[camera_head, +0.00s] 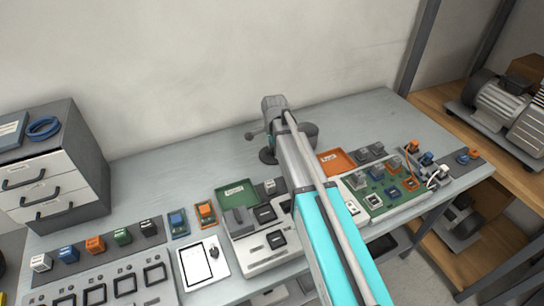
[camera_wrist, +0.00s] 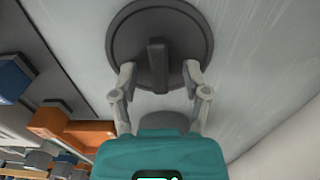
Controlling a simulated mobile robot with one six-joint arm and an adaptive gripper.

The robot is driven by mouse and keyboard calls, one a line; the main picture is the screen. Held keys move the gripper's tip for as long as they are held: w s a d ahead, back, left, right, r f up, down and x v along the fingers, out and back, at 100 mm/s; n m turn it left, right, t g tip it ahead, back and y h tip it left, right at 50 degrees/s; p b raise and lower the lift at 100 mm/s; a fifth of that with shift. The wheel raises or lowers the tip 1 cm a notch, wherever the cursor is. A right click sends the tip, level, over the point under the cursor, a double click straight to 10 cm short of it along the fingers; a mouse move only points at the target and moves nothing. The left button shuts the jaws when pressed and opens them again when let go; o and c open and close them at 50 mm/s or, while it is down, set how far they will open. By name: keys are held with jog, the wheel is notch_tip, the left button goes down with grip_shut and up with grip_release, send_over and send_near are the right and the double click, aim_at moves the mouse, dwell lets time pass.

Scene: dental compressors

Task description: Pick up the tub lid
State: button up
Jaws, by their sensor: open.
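The tub lid (camera_wrist: 190,30) is a dark grey round disc with an upright bar handle (camera_wrist: 157,62) in its middle, at the top centre of the wrist view. My gripper (camera_wrist: 160,76) is open, with one finger on each side of the handle and a gap on both sides. Both fingertips overlap the lid in the picture; I cannot tell whether they touch it. In the head view, a dark disc that looks like the lid (camera_head: 266,156) lies on the grey bench, partly hidden by my arm. The fingers are hard to make out there.
A dark grey round thing (camera_head: 311,130) shows just right of my arm. An orange tray (camera_head: 336,161) and a board of coloured parts (camera_head: 377,201) lie to the right. A green tray (camera_head: 235,193) lies to the left. The bench (camera_head: 180,155) is clear towards the wall.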

dwell(0.5)
grip_shut()
